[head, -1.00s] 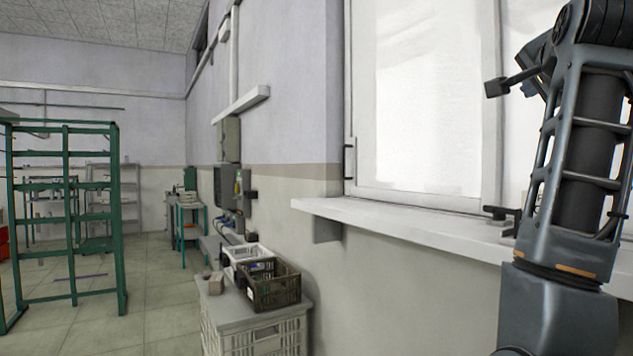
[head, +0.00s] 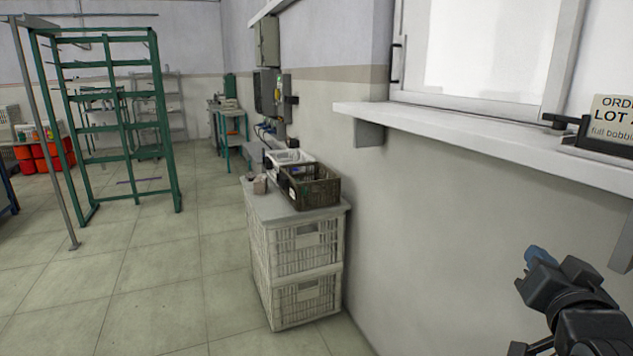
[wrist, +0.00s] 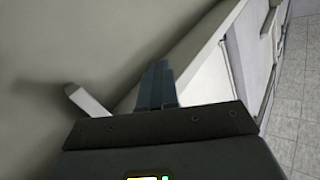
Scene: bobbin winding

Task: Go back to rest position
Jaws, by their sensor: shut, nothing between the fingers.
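My gripper (head: 537,258) is at the lower right of the head view, in front of the bare wall below the window ledge. In the wrist view my gripper (wrist: 158,68) has its two blue-grey fingers together, with nothing between them. It touches nothing that I can see. Much of my arm is outside the head view.
The white window ledge (head: 450,123) juts from the wall on the right, with an order sign (head: 610,120) on it. Stacked crates (head: 305,250) carry a dark basket (head: 310,187) and a white basket (head: 285,158). A green rack (head: 120,120) stands left. The tiled floor (head: 150,290) between is clear.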

